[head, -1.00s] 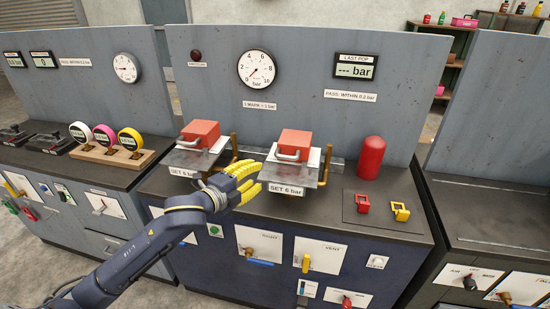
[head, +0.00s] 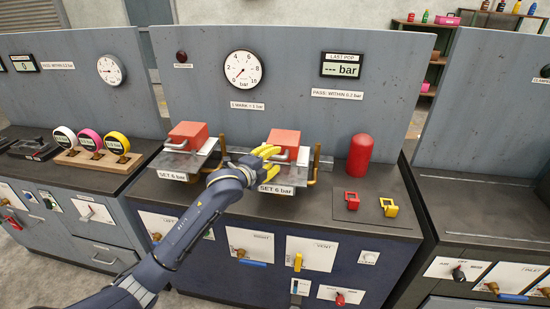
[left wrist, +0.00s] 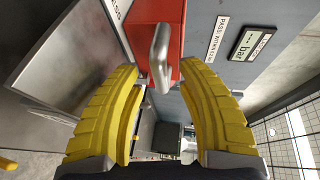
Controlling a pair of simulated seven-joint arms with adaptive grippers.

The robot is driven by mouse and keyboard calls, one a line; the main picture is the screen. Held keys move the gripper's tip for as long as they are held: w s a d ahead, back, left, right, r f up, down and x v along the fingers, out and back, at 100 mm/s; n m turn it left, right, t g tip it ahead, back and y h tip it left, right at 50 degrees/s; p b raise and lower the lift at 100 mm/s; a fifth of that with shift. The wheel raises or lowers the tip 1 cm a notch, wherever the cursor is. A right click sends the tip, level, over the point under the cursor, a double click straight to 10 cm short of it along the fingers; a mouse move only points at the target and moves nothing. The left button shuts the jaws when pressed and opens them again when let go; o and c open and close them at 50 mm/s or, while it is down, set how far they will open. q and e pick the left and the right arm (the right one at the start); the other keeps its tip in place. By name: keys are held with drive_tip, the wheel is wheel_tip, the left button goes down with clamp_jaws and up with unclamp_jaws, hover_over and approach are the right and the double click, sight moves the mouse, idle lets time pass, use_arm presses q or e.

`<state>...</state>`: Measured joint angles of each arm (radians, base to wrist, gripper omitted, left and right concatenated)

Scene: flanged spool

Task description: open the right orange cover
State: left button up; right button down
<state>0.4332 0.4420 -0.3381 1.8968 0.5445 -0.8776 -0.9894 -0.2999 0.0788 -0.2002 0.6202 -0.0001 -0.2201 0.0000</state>
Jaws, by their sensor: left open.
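The right orange cover (head: 284,137) sits closed-looking on its metal stand, with a grey bar handle on its front. My left gripper (head: 266,153) is at the front of this cover, its yellow fingers close to the handle. In the left wrist view the open fingers (left wrist: 160,75) stand to either side of the handle (left wrist: 160,55), which lies just ahead between the tips. I cannot tell whether they touch it. The orange cover (left wrist: 146,14) shows behind the handle. The left orange cover (head: 188,134) sits on a similar stand. My right gripper is not in view.
A red cylinder (head: 360,154) stands right of the stands, with a red clip (head: 352,200) and a yellow clip (head: 389,207) in front. A grey panel with a gauge (head: 243,69) rises behind. Brass pipes (head: 315,165) run beside the stands.

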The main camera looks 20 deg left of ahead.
use_arm(q)
drive_tip(key=shift+w+d+f, duration=0.1)
drive_tip(key=shift+w+d, duration=0.1)
drive_tip(key=shift+w, duration=0.45)
clamp_jaws()
